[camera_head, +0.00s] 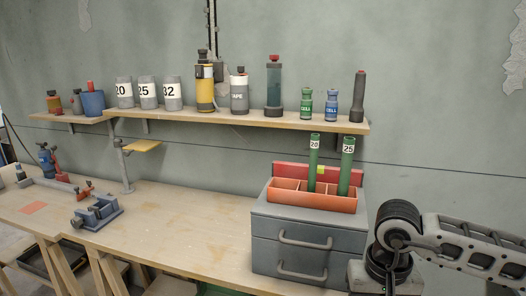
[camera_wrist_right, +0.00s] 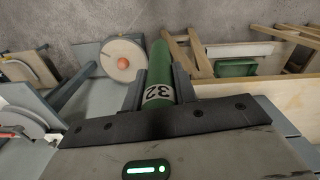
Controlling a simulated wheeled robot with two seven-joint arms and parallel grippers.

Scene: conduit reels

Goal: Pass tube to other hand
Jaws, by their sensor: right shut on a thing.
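A green tube (camera_wrist_right: 160,72) with a white "32" label is held between the fingers of my right gripper (camera_wrist_right: 159,86). The gripper is shut on it, and the tube extends away from the palm in the right wrist view. Its far end is at the upper edge of the grip area. In the head view my right arm comes in at the lower right, and the tube is not visible there. My left gripper is in neither view. Two other green tubes, "20" (camera_head: 313,170) and "25" (camera_head: 346,170), stand upright in the orange tray (camera_head: 310,201).
The orange tray sits on a grey drawer unit (camera_head: 290,232) on the workbench (camera_head: 190,230). A wall shelf (camera_head: 250,119) holds canisters and bottles. A vise (camera_head: 97,212) is at the left. The middle bench is clear. A round wooden reel (camera_wrist_right: 123,62) shows in the wrist view.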

